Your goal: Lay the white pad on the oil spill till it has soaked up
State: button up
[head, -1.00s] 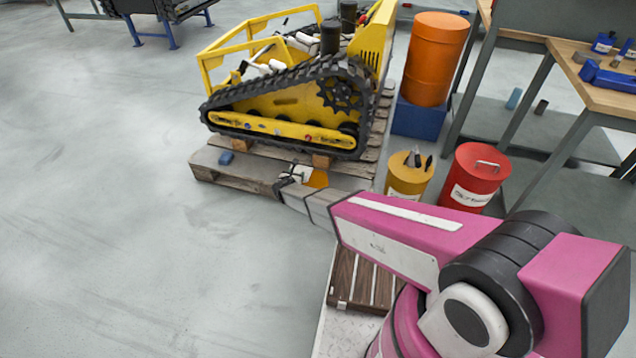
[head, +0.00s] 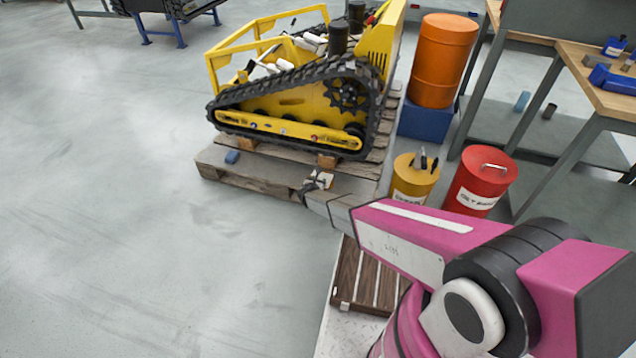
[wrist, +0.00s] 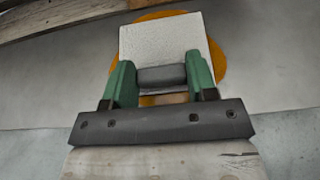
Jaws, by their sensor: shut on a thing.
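My gripper (wrist: 160,82) is shut on the dark grey grip of the white pad (wrist: 160,40), with a green finger at each side. The pad is square and lies over the middle of the orange oil spill (wrist: 218,62). Orange shows past the pad at the left, top, right and below. I cannot tell whether the pad touches the surface or hangs just above it. In the head view, my gripper (head: 317,183) is at the front edge of the pallet (head: 260,180), and the pad is small there with the spill hidden.
A yellow tracked carrier (head: 290,105) stands on the pallet, with a small blue object (head: 232,157) at its front left. A yellow can (head: 413,180) and a red can (head: 480,180) stand to the right of my gripper. The floor at the left is clear.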

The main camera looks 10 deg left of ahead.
jog(key=shift+f, duration=0.15)
jog(key=o, duration=0.9)
